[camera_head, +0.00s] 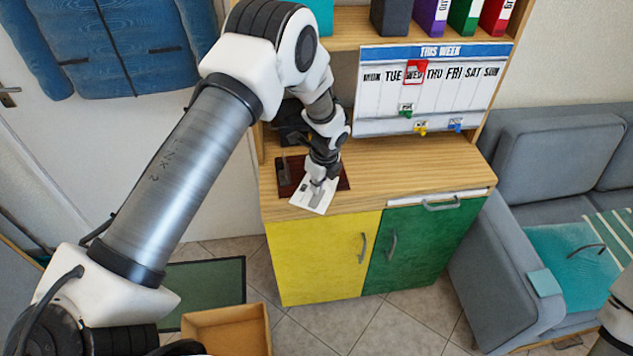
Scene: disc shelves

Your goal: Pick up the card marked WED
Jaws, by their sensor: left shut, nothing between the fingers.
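A white card (299,200) with dark marks lies at the front edge of the wooden cabinet top, partly over a dark red tray or mat (284,178). My left gripper (317,186) is shut, pointing down right over this card and hiding part of it; I cannot tell whether it touches. The card's lettering is too small to read. A white week board (386,97) headed THIS WEEK stands at the back of the cabinet top. Its WED column has a red frame (415,71). My right gripper is out of view.
Green (406,112), yellow (420,131) and blue (456,125) clips sit low on the board. Several binders (431,17) stand on the shelf above. The cabinet top right of the card is clear. A grey sofa (555,145) is at right, an open box (228,330) below.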

